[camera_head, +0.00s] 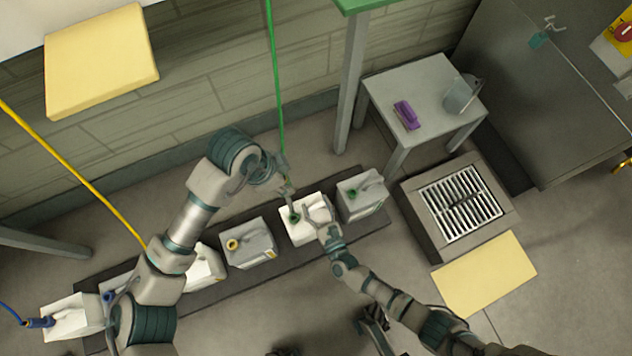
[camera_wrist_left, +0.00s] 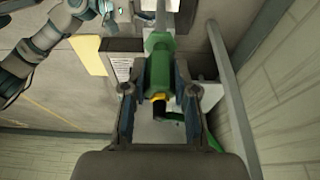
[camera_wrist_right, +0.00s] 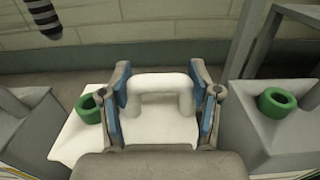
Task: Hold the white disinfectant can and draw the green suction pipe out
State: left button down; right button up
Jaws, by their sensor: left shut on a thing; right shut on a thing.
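The white can (camera_head: 300,232) stands upright in the row on the dark mat. My right gripper (camera_head: 319,210) is shut on its white handle, which shows between the fingers (camera_wrist_right: 160,95) in the right wrist view. The can's green collar (camera_wrist_right: 90,108) looks open and empty there. My left gripper (camera_head: 283,182) is above the can, shut on the green head of the suction pipe (camera_wrist_left: 160,72). In the right wrist view, a striped grey rod end (camera_wrist_right: 43,18), apparently the pipe's foot, hangs above and apart from the collar. A green hose (camera_head: 275,70) runs up from the left gripper.
A grey can with a green collar (camera_head: 362,196) stands close on the right. A grey can with a yellow collar (camera_head: 248,243) stands on the left. A yellow hose (camera_head: 75,170) crosses the left side. A stool (camera_head: 425,85) and floor drain (camera_head: 460,202) are to the right.

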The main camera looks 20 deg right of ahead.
jog(key=o, duration=1.5)
jog(key=shift+s, duration=0.1)
jog(key=s, duration=1.1)
jog(key=shift+s+f, duration=0.1)
jog(key=shift+s, duration=0.3)
